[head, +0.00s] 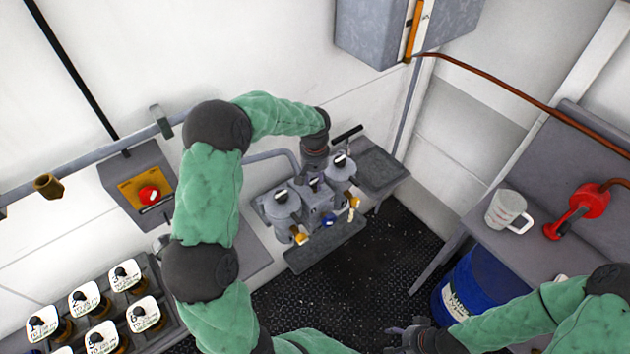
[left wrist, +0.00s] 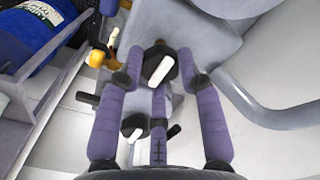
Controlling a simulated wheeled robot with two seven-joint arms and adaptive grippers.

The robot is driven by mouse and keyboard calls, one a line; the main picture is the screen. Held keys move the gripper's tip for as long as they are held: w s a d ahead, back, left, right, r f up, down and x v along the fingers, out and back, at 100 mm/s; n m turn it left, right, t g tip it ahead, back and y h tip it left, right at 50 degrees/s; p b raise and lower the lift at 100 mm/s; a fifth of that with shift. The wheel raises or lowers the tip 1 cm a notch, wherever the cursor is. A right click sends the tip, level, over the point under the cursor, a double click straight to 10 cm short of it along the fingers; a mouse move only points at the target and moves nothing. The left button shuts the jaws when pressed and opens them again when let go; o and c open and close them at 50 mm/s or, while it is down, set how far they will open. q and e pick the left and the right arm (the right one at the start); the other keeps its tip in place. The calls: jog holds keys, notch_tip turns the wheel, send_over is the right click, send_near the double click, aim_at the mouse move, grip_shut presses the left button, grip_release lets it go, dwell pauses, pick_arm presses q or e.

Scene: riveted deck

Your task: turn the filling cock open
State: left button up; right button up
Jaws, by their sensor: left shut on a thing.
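A grey twin-pot apparatus (head: 318,200) stands against the wall in the head view. Between its two round lids sits a small black cock with a white lever (head: 314,183), which I take as the filling cock. My left gripper (head: 316,174) reaches down over it from above. In the left wrist view the purple fingers of my left gripper (left wrist: 160,68) are closed around a black cock with a tilted white lever (left wrist: 159,70). My right gripper (head: 402,338) hangs low at the bottom of the head view, away from the apparatus; its finger opening is unclear.
Two more white-levered knobs sit on the left lid (head: 281,196) and the right lid (head: 340,161). A switch box with a red knob (head: 149,194) is at left. A blue drum (head: 478,290) is below.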

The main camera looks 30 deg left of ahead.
aim_at(315, 181)
pick_arm(q)
jog(key=shift+n, duration=0.3)
dwell(0.4)
jog(key=o, duration=1.1)
jog(key=shift+o, duration=0.2)
notch_tip(315, 181, up, 12)
